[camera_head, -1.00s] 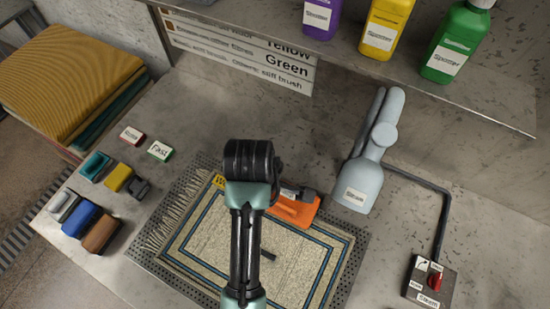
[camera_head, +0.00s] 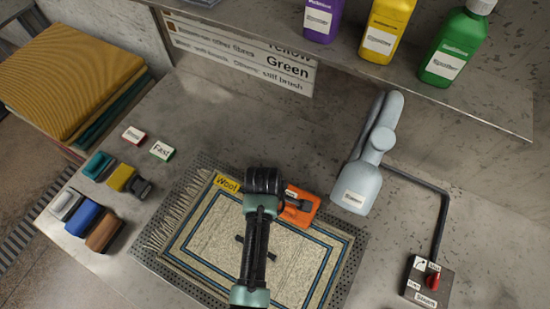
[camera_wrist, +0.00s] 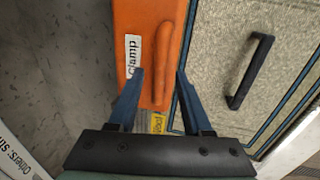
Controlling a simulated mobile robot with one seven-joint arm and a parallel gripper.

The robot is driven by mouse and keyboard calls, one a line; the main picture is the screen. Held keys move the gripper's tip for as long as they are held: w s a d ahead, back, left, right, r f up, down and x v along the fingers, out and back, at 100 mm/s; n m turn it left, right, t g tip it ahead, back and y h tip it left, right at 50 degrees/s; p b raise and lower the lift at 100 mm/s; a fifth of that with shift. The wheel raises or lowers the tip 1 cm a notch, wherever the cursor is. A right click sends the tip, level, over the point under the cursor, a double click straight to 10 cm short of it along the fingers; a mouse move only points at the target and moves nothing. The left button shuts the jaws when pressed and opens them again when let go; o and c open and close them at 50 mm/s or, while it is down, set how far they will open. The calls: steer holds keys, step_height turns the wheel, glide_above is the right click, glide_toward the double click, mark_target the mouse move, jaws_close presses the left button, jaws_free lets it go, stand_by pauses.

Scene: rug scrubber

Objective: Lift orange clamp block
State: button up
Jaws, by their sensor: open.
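The orange clamp block (camera_head: 299,207) lies at the far edge of the rug (camera_head: 215,250), right of my arm in the head view. In the wrist view the orange clamp block (camera_wrist: 150,55) shows a white "clamp" label and a raised orange ridge. My gripper (camera_wrist: 157,72) is open, its two blue fingers apart over the lower part of the block. I cannot tell how far above the block the fingertips are. In the head view my arm hides the fingers and the block's left part.
A grey steam nozzle (camera_head: 362,170) stands right of the block, with a hose to a switch box (camera_head: 428,281). A dark handle (camera_head: 240,240) sits on the rug. Brushes (camera_head: 84,218) and labelled blocks (camera_head: 162,151) lie at left. Bottles (camera_head: 382,30) stand on the shelf above.

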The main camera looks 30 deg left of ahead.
steer(key=shift+c, duration=0.2)
jaws_close()
stand_by(1.2)
